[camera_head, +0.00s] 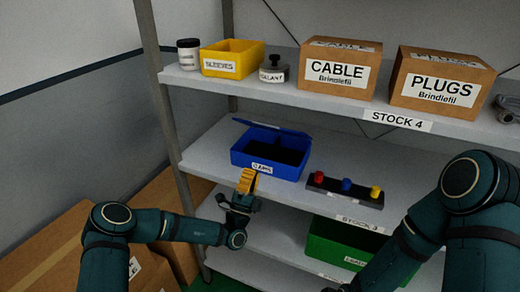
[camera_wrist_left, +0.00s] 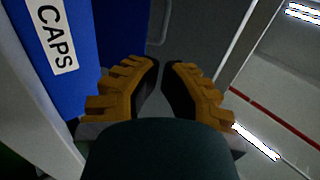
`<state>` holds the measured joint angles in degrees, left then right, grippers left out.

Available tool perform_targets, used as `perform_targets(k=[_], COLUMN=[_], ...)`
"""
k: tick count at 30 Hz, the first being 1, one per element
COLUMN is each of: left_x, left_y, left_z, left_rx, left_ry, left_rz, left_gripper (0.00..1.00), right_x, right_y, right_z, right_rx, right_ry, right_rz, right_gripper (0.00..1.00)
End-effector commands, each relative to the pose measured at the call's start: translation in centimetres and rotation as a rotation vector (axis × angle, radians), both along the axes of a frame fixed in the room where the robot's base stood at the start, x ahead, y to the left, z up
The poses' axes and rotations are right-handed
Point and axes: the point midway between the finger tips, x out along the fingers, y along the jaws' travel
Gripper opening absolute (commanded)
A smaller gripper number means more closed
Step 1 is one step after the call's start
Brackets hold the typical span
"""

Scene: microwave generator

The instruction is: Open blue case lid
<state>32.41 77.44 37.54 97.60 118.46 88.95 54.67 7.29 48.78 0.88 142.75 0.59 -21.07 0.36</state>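The blue case (camera_head: 240,158) with the CAPS label sits on the middle shelf. Its lid (camera_head: 274,128) is raised at the back edge, and the dark inside shows. The case's blue front (camera_wrist_left: 88,32) is left of the fingers there; contact cannot be told. My right gripper is out of view.
A dark strip with red, blue and yellow knobs (camera_head: 346,186) lies right of the case. A green bin (camera_head: 340,247) is on the shelf below. The upper shelf (camera_head: 285,93) holds a yellow bin (camera_head: 231,60) and cardboard boxes (camera_head: 340,72) above the case. A shelf post (camera_head: 165,110) stands at left.

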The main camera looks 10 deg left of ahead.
Motion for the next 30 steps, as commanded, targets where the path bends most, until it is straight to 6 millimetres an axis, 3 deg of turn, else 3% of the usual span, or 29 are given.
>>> perform_targets(k=[18, 30], left_x=[7.5, 9.4], left_y=[-2.6, -3.2], left_z=[7.5, 9.3], left_rx=[0.011, 0.010], left_ry=[-0.008, -0.004], left_rz=[0.000, -0.001], left_gripper=[0.00, 0.00], right_x=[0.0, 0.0], right_y=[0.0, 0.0], right_z=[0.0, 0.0], right_rx=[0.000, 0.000], right_ry=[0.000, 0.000], right_rz=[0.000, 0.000], right_gripper=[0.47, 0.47])
